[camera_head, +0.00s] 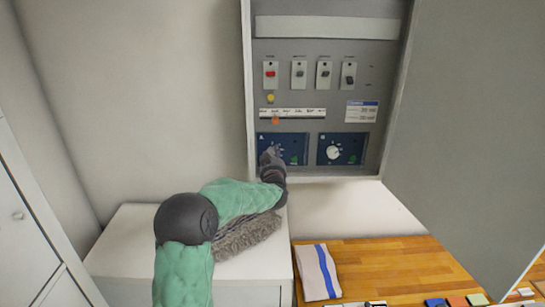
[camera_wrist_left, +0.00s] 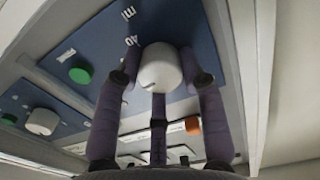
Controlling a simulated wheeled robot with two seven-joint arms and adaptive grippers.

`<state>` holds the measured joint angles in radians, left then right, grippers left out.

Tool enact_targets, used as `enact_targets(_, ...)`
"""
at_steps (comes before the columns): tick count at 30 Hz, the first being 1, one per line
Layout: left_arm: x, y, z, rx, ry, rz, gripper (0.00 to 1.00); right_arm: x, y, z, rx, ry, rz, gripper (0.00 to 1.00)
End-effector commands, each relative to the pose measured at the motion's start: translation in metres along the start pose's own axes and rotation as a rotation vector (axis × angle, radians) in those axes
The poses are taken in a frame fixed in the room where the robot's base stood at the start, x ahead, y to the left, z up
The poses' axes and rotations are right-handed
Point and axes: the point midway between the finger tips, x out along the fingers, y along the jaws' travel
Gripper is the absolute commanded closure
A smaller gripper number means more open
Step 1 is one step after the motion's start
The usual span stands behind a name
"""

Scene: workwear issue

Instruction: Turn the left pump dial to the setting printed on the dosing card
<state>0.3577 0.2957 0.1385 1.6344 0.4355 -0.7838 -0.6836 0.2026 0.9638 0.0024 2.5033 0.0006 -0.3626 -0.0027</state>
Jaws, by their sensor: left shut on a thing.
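The left pump dial (camera_wrist_left: 160,68) is a white round knob on a blue panel (camera_wrist_left: 95,45), with "40" and "ml" printed beside it in the left wrist view. My left gripper (camera_head: 272,156) is shut on this dial, with its dark fingers around the knob. In the head view the gripper hides most of the dial. The dosing card (camera_head: 361,111) is a small white card with a blue header, to the upper right of the dial; its print is too small to read. My right gripper is in neither view.
The right pump dial (camera_head: 333,152) sits on its own blue panel. Switches, including a red one (camera_head: 271,73), are above. The open cabinet door (camera_head: 465,130) stands at right. A grey fuzzy item (camera_head: 247,236) lies on the white cabinet; a striped cloth (camera_head: 316,272) lies on the wooden top.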

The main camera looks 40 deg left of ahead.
Motion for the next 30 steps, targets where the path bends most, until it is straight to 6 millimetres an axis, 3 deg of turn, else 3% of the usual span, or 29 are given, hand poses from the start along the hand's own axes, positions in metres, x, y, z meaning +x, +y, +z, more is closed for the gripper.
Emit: enact_targets(30,-0.001,-0.001,0.007,0.633,-0.014,0.006,0.93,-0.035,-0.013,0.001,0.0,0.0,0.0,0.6)
